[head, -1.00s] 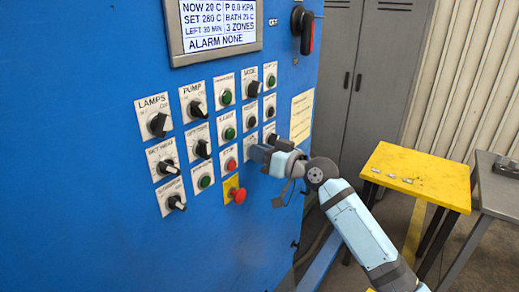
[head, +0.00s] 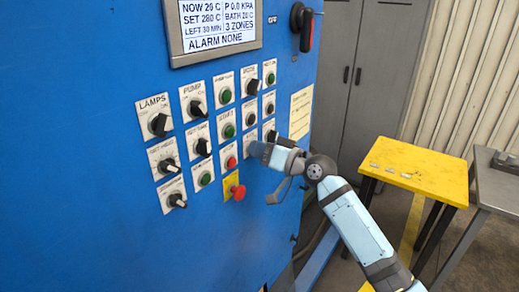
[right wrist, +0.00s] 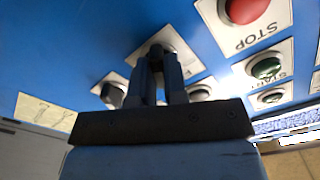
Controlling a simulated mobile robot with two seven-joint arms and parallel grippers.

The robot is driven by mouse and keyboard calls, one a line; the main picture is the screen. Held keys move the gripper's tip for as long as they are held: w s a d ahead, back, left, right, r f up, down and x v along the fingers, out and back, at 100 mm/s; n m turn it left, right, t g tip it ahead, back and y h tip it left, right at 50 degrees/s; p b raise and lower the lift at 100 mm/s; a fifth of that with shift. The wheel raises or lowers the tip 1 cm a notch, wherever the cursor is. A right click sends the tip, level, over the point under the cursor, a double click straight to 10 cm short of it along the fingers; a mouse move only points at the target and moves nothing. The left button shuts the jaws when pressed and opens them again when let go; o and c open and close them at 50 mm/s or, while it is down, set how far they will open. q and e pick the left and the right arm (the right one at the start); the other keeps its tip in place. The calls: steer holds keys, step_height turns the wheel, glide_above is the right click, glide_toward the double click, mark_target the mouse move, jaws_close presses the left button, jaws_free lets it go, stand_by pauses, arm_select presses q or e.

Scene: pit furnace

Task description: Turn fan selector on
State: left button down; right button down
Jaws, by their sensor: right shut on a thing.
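My right gripper (head: 256,150) reaches the blue control panel (head: 110,90), at the column right of the red STOP button (head: 231,162). In the right wrist view the gripper (right wrist: 160,65) is shut, its two fingers on either side of a black selector knob (right wrist: 156,50) on a white plate. The plate's label is mostly covered, so I cannot read it as the fan selector or tell the knob's setting. In the head view the gripper hides this knob. My left gripper is not in view.
A red mushroom button (head: 238,192) on a yellow plate sits below STOP, close to the gripper. Other knobs and green buttons surround it. A black-and-red rotary handle (head: 303,27) is up right. A yellow table (head: 415,170) stands right, before a grey cabinet (head: 372,70).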

steer(key=c, duration=1.2)
jaws_free()
steer(key=shift+o, duration=0.2)
steer(key=shift+d, duration=0.1)
steer(key=b+v, duration=0.3)
steer(key=v, duration=1)
steer(key=shift+s+d, duration=0.25)
